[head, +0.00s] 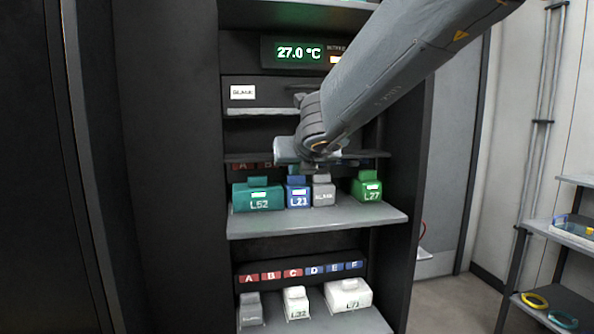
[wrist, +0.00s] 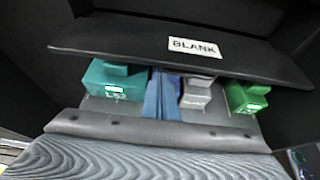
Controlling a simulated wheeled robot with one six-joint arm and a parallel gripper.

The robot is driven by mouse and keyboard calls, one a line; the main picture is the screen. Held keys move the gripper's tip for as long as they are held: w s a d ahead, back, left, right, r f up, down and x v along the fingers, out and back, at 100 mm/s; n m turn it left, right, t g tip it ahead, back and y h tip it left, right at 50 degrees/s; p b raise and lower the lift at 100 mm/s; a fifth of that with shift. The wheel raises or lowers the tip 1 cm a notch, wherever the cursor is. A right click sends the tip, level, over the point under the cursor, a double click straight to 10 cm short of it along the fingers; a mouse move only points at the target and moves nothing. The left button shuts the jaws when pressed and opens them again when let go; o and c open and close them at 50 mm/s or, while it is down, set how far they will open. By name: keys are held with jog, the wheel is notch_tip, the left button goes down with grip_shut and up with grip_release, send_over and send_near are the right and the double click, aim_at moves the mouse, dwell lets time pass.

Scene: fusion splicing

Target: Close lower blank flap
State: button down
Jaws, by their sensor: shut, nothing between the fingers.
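The blank flap (wrist: 125,36) is a dark panel with a white BLANK label, above the modules in the wrist view. It projects outward over them. In the head view a thin dark edge (head: 372,154) at the same height seems to be this flap, partly hidden by my arm. My gripper (head: 308,160) is in front of the middle of that edge, just above the modules. It is shut and empty. Whether it touches the flap cannot be told.
Teal L52 (head: 258,197), blue L21 (head: 298,195), grey (head: 324,192) and green L27 (head: 367,187) modules stand on the shelf (head: 315,222) below. Another BLANK-labelled panel (head: 270,92) is higher up, under the 27.0 °C display (head: 298,52). A lower shelf holds white and grey modules.

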jog(key=shift+w+r+p, duration=0.2)
jog(key=shift+r+p, duration=0.55)
jog(key=shift+r, duration=0.2)
